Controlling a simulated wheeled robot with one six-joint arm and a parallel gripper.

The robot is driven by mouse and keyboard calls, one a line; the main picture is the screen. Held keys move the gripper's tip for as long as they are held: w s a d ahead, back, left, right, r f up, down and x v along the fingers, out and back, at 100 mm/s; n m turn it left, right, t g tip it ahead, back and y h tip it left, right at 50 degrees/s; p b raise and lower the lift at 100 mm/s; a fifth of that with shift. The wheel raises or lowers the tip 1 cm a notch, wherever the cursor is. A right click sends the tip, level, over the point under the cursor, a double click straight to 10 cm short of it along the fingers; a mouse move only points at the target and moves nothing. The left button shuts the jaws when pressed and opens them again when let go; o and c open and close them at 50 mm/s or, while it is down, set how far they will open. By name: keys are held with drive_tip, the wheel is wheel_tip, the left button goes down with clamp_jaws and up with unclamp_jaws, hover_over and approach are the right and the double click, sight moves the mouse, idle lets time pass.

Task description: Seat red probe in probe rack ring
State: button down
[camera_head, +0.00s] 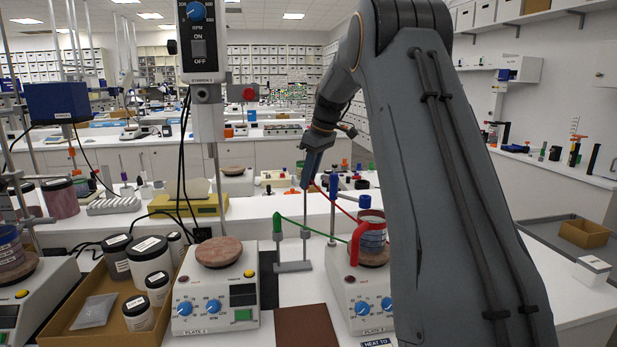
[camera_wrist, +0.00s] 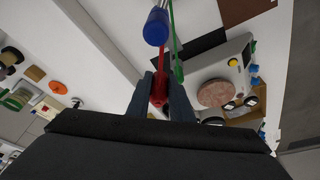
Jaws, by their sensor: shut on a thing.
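My gripper (camera_wrist: 160,90) is shut on the red probe (camera_wrist: 161,84), whose red body shows between the two fingers in the wrist view. In the head view my gripper (camera_head: 310,180) is above the bench near the thin upright metal rods, and the probe in it is mostly hidden. The rack base (camera_head: 293,267) is a flat grey foot below it. The green probe (camera_head: 277,222) stands at the rack's left, and it also shows in the wrist view (camera_wrist: 177,62). I cannot make out the free ring.
A glass jar (camera_head: 373,237) with a red band stands on the right hotplate (camera_head: 362,305), with red and green cables running towards it. Another hotplate (camera_head: 215,300) and a box of jars (camera_head: 72,325) are left. A brown mat (camera_head: 305,327) lies in front.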

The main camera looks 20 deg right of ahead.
sight(305, 201)
drive_tip(key=shift+f+b, duration=2.55)
drive_tip(key=shift+f, duration=2.95)
drive_tip(key=shift+r, duration=0.15)
